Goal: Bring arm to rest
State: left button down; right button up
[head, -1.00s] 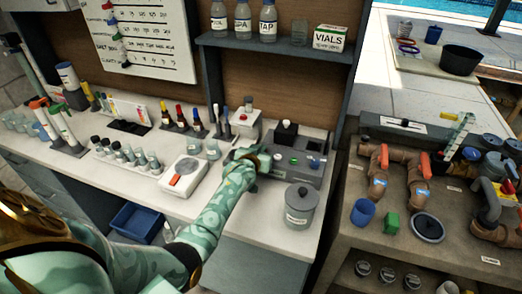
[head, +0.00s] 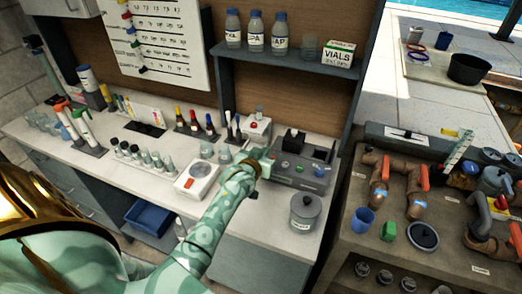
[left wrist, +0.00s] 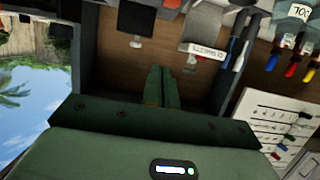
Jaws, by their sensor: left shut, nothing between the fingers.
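My left arm reaches in from the lower left of the head view, over the front of the white bench. My left gripper (head: 264,166) is beside the left end of the grey tester with buttons (head: 303,174); I cannot tell whether it touches it. In the left wrist view the two green fingers (left wrist: 162,86) lie together with nothing between them. My right gripper is not in view.
A lidded grey pot (head: 305,211) stands right of my arm, and a white scale (head: 197,180) to its left. Vials (head: 150,160) and dropper bottles (head: 195,126) line the bench (head: 103,165). A shelf (head: 290,62) hangs above. Pipes (head: 380,185) stand on the right-hand bench.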

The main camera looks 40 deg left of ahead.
pick_arm(q)
jog(key=s+d+r+m+g, duration=0.1)
jog(key=s+d+m+g, duration=0.15)
jog(key=s, duration=0.75)
jog(key=s+d+r+m+g+y, duration=0.15)
jog(key=s+m, duration=0.25)
jog(key=s, duration=0.5)
jog(key=s+d+r+m+g, duration=0.1)
jog(key=s+d+m+g, duration=0.25)
jog(key=s, duration=0.65)
jog(key=s+d+f+g+h+b, duration=0.1)
jog(key=s+d+f+h+b, duration=0.15)
jog(key=f, duration=1.35)
jog(key=s+d+f+g+h+b, duration=0.15)
jog(key=f+b, duration=0.25)
jog(key=f, duration=1.2)
jog(key=s+f+n+g+b, duration=0.3)
jog(key=s+f+b, duration=0.3)
jog(key=s+f, duration=1.3)
notch_tip(320, 180, down, 4)
jog(key=shift+s+f+n+h+b, duration=0.1)
jog(key=shift+s+n+h+b, duration=0.2)
jog(key=shift+s+h, duration=0.05)
